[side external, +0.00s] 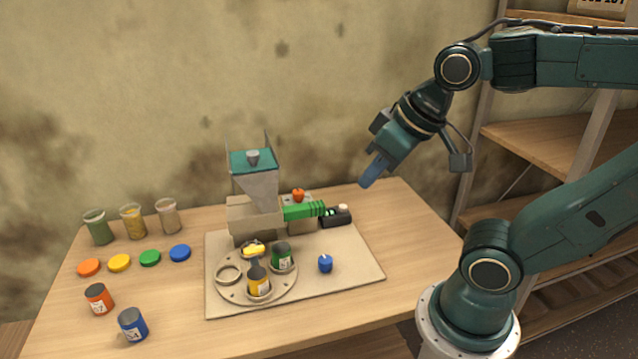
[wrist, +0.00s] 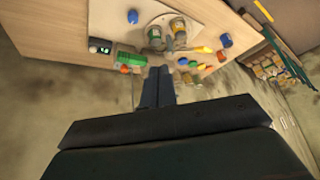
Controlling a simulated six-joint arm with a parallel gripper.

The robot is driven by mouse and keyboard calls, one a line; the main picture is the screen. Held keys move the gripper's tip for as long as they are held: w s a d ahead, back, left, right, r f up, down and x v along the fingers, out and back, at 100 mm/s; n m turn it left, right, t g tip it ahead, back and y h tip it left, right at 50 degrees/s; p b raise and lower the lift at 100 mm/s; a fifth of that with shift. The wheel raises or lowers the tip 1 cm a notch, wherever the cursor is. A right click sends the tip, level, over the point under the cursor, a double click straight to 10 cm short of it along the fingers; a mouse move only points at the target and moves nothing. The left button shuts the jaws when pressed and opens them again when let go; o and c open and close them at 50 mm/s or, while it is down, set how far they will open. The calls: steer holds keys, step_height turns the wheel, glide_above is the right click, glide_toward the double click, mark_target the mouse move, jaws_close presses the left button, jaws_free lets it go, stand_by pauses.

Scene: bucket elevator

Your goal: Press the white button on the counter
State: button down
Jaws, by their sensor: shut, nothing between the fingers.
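The white button (side external: 343,209) sits on a small black box (side external: 336,218) at the back right of the board on the counter. The black box also shows in the wrist view (wrist: 98,45), at upper left with a small pale spot on it. My gripper (side external: 371,171) is shut and empty. It is in the air above and to the right of the black box, pointing down and to the left, apart from the button. In the wrist view its closed fingers (wrist: 157,88) reach toward the counter.
A round plate (side external: 229,290) holding cans and a blue knob (side external: 325,264) are in front. The counter's right side is clear.

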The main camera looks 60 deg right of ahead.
steer(key=shift+s+a+r+n, duration=0.1)
steer(key=shift+s+a+n, duration=0.15)
steer(key=shift+s, duration=0.3)
steer(key=shift+s+a+n, duration=0.15)
steer(key=shift+s+n, duration=0.1)
steer(key=shift+s, duration=0.3)
stand_by(0.7)
